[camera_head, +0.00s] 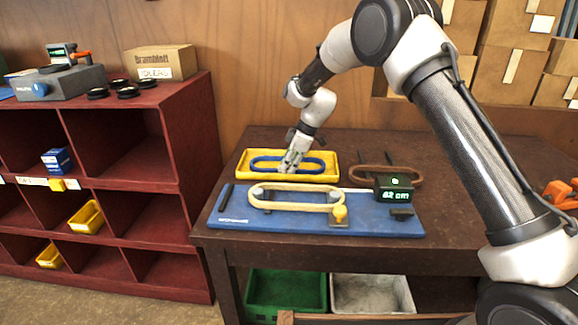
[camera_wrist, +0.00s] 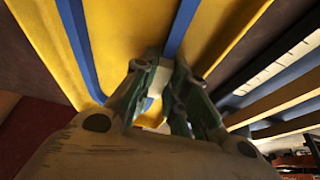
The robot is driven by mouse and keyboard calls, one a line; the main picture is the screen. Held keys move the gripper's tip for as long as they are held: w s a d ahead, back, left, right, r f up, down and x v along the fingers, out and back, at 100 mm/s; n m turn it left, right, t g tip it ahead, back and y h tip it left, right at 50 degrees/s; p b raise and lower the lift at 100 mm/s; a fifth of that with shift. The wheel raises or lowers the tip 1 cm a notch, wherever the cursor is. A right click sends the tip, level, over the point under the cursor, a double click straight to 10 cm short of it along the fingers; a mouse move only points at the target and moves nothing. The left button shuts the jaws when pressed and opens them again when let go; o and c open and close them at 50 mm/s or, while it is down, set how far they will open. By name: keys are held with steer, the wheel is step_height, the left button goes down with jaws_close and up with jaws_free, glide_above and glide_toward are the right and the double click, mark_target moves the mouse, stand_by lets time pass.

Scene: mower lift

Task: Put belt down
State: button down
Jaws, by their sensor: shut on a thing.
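A blue belt (camera_head: 262,160), a long closed loop, is at the yellow tray (camera_head: 331,158) on the dark table. My gripper (camera_head: 290,168) reaches down into the tray and is shut on the near side of the belt. In the wrist view, the blue belt (camera_wrist: 181,28) runs in between my fingers (camera_wrist: 163,85), over the yellow tray floor (camera_wrist: 215,35). The belt looks low in the tray, but I cannot tell whether it touches the floor. A white patch shows between the fingers.
In front of the tray, a blue board (camera_head: 240,215) carries a tan belt (camera_head: 295,206) around two posts and a yellow knob (camera_head: 340,213). A display reading 82 cm (camera_head: 393,188) and a brown belt (camera_head: 412,172) are to the right. A red shelf (camera_head: 190,130) stands left.

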steer(key=c, duration=1.7)
jaws_free()
steer(key=shift+r, duration=0.1)
steer(key=v, duration=1.2)
steer(key=s+d+r+m+t+h, duration=0.1)
steer(key=s+d+r+m, duration=0.3)
steer(key=s+d+r, duration=0.45)
steer(key=s+d+r+m+t, duration=0.1)
steer(key=s+d+r+m, duration=0.35)
steer(key=d, duration=0.65)
steer(key=s+d+m+h, duration=0.1)
steer(key=s+d+m, duration=0.2)
steer(key=s, duration=0.6)
steer(key=s+d+m+t+h, duration=0.1)
steer(key=s+d+m, duration=0.2)
steer(key=s+d, duration=0.4)
steer(key=s+d+m+t+h, duration=0.1)
steer(key=s+d+m, duration=0.2)
steer(key=s, duration=0.8)
steer(key=d, duration=0.2)
steer(key=shift+s+d, duration=0.2)
steer(key=shift+d, duration=0.2)
